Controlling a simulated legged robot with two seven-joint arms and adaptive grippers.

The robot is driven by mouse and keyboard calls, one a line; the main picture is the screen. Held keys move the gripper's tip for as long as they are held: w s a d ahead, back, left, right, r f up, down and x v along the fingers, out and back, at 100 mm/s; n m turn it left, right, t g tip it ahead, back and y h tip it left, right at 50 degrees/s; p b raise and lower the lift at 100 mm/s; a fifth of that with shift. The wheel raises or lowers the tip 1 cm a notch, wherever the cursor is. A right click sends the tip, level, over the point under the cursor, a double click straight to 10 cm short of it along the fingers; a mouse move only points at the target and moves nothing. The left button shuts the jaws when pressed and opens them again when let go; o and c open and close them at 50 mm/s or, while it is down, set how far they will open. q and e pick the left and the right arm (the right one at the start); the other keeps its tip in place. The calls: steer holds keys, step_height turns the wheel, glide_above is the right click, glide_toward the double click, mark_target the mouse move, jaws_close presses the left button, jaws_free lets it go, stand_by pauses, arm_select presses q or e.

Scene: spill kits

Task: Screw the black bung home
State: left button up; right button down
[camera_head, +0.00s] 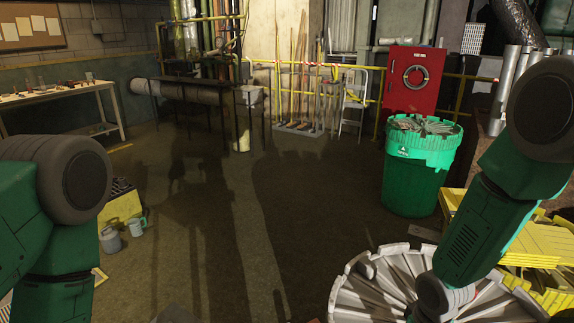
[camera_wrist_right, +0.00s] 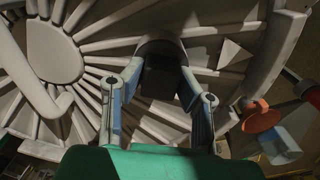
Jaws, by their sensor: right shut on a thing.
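The black bung (camera_wrist_right: 162,80) shows in the right wrist view as a dark block at the edge of a pale grey ribbed lid (camera_wrist_right: 85,95). My right gripper (camera_wrist_right: 160,70) has its two blue-grey fingers on either side of the bung, shut on it. How deep the bung sits and whether it is threaded are in shadow. In the head view the ribbed lid (camera_head: 362,297) lies at the bottom, partly cut off and partly hidden by my right wrist; the bung is not clear there. My left arm comes in at the left, with its gripper out of view.
A green drum (camera_head: 416,185) with a ribbed top stands behind the lid. Yellow slatted pieces (camera_head: 535,240) are stacked at the right. An orange part (camera_wrist_right: 262,117) shows beside the lid. The middle floor is clear.

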steer(key=shift+m, duration=0.3)
steer(key=shift+m+p, duration=0.35)
steer(key=shift+m, duration=0.15)
steer(key=shift+s, duration=0.1)
steer(key=shift+m+p, duration=0.3)
steer(key=shift+m, duration=0.4)
steer(key=shift+m+p, duration=0.3)
steer(key=shift+m, duration=0.3)
steer(key=shift+m+p, duration=0.3)
steer(key=shift+m, duration=0.6)
